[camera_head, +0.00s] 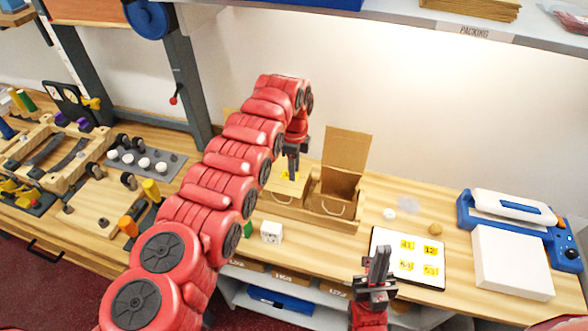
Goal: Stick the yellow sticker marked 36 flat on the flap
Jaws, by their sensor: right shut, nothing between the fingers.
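A yellow patch (284,176), likely a sticker, shows right at the tips of my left gripper (291,172). Its number cannot be read, and I cannot tell whether the fingers hold it or it lies on the cardboard beneath. My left gripper points down over the left cardboard part (283,188), partly hidden by my arm. To its right, an open cardboard box (333,204) has a tall flap (347,150) standing up. A white sheet (425,277) carries yellow stickers; one reads 41 and one 12. My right gripper (380,252) is shut and empty, pointing up in front of the sheet.
A blue and white machine (512,261) stands on the right of the wooden counter (452,215). A shelf (400,16) hangs above. Wooden fixtures (60,150) fill the left side.

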